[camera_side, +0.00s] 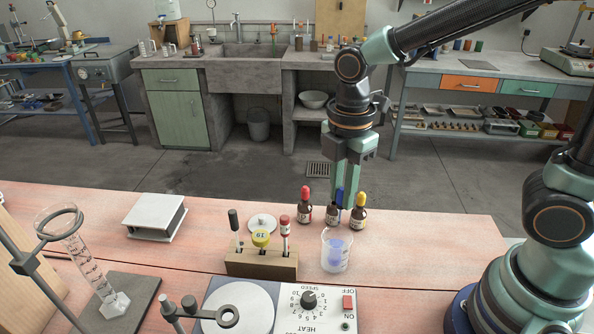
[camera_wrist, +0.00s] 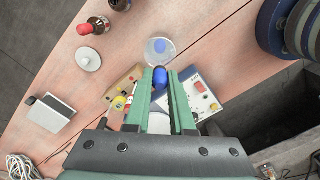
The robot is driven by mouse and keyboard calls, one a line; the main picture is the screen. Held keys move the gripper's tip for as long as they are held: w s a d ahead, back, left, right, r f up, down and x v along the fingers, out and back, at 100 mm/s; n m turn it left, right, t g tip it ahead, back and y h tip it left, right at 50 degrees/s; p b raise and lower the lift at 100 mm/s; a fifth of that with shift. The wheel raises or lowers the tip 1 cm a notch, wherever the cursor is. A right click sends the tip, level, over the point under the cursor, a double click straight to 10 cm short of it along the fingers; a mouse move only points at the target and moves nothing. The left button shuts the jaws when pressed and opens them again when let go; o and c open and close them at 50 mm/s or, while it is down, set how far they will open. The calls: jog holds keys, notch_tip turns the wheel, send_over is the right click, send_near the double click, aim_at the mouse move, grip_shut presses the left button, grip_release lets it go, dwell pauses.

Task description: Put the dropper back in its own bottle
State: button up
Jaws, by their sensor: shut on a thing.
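My gripper (camera_side: 347,190) points down behind the beaker in the side view. It is shut on the blue bulb (camera_side: 339,196) of a dropper, which also shows between the fingers in the wrist view (camera_wrist: 160,77). A brown bottle (camera_side: 332,216) with a pale label stands just below and behind the bulb, between a red-topped bottle (camera_side: 305,213) and a yellow-topped bottle (camera_side: 358,216). I cannot tell whether its neck is open, or where the dropper's tip is. The red-topped bottle also shows at the upper left of the wrist view (camera_wrist: 97,25).
A glass beaker (camera_side: 328,264) with blue inside stands in front of the bottles.

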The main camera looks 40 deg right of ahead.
dwell(0.4)
jog(key=w+d+f, duration=0.5)
jog(key=w+d, duration=0.3)
jog(key=shift+w+f, duration=0.2)
jog(key=shift+w, duration=0.1)
jog(key=shift+f, duration=1.1)
dwell(1.0)
jog(key=shift+f, duration=0.95)
jog(key=o, duration=1.2)
